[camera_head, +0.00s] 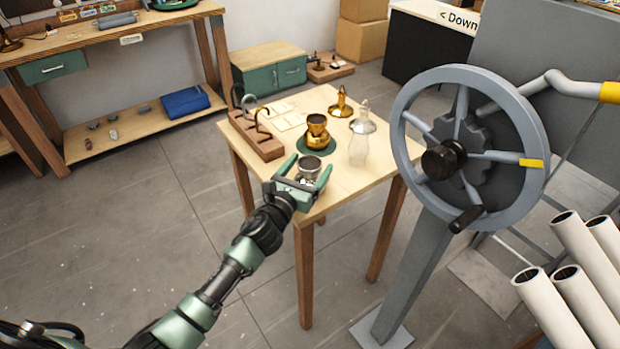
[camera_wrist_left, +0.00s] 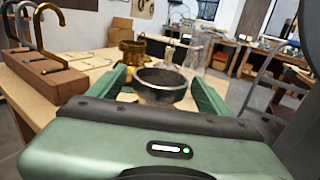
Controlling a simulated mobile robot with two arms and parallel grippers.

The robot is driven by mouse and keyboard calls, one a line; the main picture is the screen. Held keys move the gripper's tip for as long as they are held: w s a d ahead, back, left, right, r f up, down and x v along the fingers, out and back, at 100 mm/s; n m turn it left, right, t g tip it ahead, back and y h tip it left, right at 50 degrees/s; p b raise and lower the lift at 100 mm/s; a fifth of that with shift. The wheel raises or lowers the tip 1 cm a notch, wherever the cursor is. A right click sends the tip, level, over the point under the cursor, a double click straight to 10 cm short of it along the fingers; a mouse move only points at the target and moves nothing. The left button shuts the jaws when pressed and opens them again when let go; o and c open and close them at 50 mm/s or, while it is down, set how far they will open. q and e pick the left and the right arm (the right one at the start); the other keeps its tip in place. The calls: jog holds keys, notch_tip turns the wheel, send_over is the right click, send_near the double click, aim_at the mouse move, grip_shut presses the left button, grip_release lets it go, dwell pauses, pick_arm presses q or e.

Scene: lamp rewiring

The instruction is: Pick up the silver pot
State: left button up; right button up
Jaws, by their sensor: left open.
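The silver pot (camera_head: 309,167) is a small round metal cup near the front corner of the small wooden table (camera_head: 340,168). My left gripper (camera_head: 300,165) is open, with one green finger on each side of the pot. In the left wrist view the pot (camera_wrist_left: 161,86) sits between the two fingers, its open rim upward. Whether the fingers touch it I cannot tell. The gripper body hides the pot's lower part in the wrist view. My right gripper is not in view.
Behind the pot stands a brass burner (camera_head: 317,135) on a green mat. A clear glass chimney (camera_head: 359,145) and a brass piece (camera_head: 342,102) stand further back. A wooden rack with hooks (camera_head: 257,138) is at the left. A large grey handwheel (camera_head: 467,150) stands close on the right.

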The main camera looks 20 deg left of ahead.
pick_arm(q)
jog(key=shift+w, duration=0.15)
grip_shut()
jog(key=shift+r, duration=0.1)
